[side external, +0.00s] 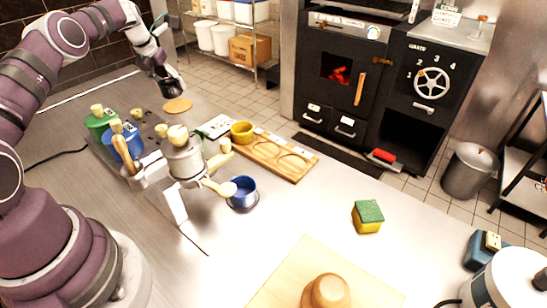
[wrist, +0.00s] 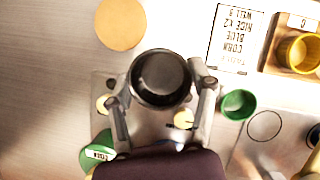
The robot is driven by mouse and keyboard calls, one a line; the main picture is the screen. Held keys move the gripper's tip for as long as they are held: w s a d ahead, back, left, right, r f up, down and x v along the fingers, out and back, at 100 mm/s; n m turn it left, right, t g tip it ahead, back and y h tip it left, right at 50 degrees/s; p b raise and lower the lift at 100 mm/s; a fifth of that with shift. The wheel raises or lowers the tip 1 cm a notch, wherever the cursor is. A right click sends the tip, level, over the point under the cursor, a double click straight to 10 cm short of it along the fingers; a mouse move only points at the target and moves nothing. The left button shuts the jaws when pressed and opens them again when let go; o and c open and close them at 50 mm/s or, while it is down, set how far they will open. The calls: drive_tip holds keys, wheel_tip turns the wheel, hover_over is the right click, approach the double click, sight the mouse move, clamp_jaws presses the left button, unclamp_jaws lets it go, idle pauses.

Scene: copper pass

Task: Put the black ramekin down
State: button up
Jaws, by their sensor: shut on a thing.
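My gripper (side external: 169,84) is at the back left of the counter in the side view, shut on the black ramekin (wrist: 162,78). In the wrist view the ramekin sits between the two fingers (wrist: 163,98), its dark open mouth facing the camera; it looks empty. In the side view it is small and dark against the gripper, apparently held above the counter. A round tan disc (side external: 178,105) lies just below the gripper in that view; it also shows at the upper left of the wrist view (wrist: 120,24), apart from the ramekin.
A wooden tray (side external: 303,168) with round wells holds a yellow ramekin (side external: 242,133). A printed card (wrist: 235,38) lies beside it. A green ramekin (wrist: 238,104) is right of my gripper. Lidded green (side external: 100,121) and blue (side external: 127,143) pots stand nearby.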

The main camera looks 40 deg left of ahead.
sight(183, 121)
wheel_tip(183, 121, down, 9)
drive_tip(key=shift+r, duration=0.2)
drive_tip(key=shift+f, duration=0.1)
drive_tip(key=o, duration=1.2)
